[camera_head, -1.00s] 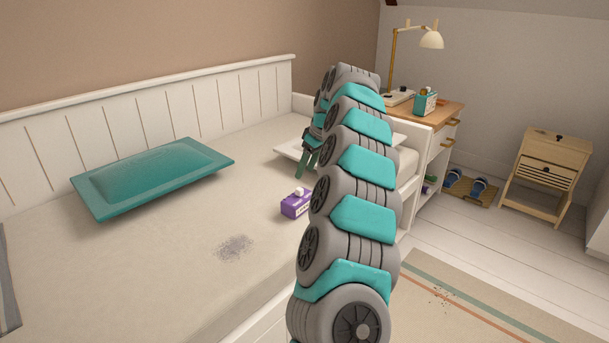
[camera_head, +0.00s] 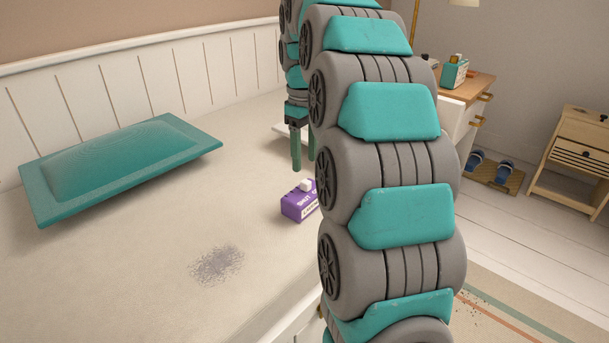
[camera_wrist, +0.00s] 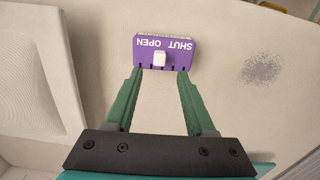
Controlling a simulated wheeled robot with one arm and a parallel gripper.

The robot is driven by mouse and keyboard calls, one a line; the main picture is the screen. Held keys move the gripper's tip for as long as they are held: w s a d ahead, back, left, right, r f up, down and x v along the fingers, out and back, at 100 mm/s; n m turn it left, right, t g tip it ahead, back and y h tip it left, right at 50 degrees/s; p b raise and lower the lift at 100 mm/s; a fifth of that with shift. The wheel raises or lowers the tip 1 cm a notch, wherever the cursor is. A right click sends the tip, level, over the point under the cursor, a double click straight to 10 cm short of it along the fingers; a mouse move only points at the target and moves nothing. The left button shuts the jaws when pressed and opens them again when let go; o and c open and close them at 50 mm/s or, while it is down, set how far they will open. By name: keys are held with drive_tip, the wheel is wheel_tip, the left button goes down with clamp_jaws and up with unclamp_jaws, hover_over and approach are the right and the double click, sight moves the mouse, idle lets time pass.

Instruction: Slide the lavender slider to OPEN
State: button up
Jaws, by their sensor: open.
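The lavender slider is a purple box (camera_head: 293,206) lying on the bed, partly hidden by my arm in the head view. It has a white knob (camera_head: 306,185) on top. In the wrist view the box (camera_wrist: 183,61) shows upside-down labels, OPEN on the left and SHUT on the right. The knob (camera_wrist: 159,58) sits near the middle of the box there. My gripper (camera_head: 303,165) points down, just behind and above the box in the head view. Its green fingers are open and empty; in the wrist view the gripper (camera_wrist: 160,72) has its tips spread either side of the knob's line.
A teal cushion (camera_head: 120,168) lies on the bed to the left, with a grey scribbled patch (camera_head: 217,264) in front. A pale flat thing (camera_head: 285,131) lies behind my gripper. A desk (camera_head: 462,95) and small cabinet (camera_head: 577,155) stand right. The bed around the box is mostly clear.

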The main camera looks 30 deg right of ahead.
sight(305, 180)
wheel_tip(305, 180, down, 6)
drive_tip(key=shift+r+b, duration=0.1)
drive_tip(key=shift+b, duration=0.2)
clamp_jaws()
idle(0.3)
idle(1.0)
